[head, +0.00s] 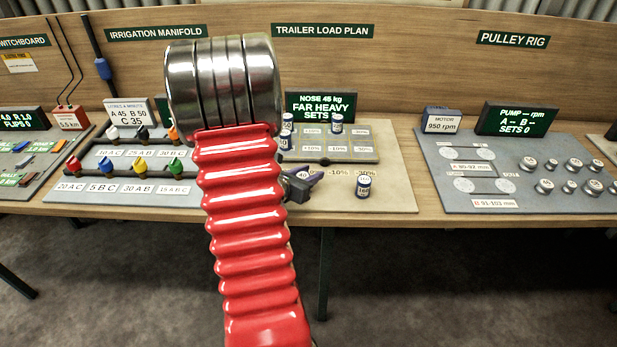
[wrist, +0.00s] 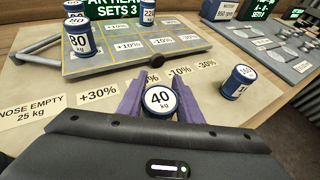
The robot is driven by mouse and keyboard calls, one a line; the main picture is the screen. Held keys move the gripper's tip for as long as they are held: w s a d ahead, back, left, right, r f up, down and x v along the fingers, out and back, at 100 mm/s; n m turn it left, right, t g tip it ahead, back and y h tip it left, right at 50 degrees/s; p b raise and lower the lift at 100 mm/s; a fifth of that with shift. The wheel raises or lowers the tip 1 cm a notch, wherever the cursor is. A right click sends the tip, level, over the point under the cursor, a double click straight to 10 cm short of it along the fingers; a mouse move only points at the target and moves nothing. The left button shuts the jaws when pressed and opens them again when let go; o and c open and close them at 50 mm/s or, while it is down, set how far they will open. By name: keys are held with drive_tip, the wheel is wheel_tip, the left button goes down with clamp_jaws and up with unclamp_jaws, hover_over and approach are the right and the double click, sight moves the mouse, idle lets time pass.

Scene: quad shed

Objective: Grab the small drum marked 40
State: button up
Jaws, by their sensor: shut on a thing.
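The small drum marked 40 (wrist: 160,101) has a white top reading "40 kg" and a blue rim. In the wrist view it sits between the two purple fingers of my gripper (wrist: 157,103), which are shut on it. In the head view my gripper (head: 306,181) shows just right of my red arm, with the drum's pale top (head: 303,175) partly hidden by the fingers. The drum is over the beige board in front of the raised trailer plate; I cannot tell if it touches the board.
Drums marked 80 (wrist: 80,38) and 220 (wrist: 148,14) stand on the grey trailer plate (wrist: 110,67). Percentage labels lie along the board. The pulley rig board (head: 450,206) is farther right.

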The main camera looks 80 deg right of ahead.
wheel_tip(320, 180, up, 9)
drive_tip(key=shift+r, duration=0.2)
idle(0.3)
idle(0.5)
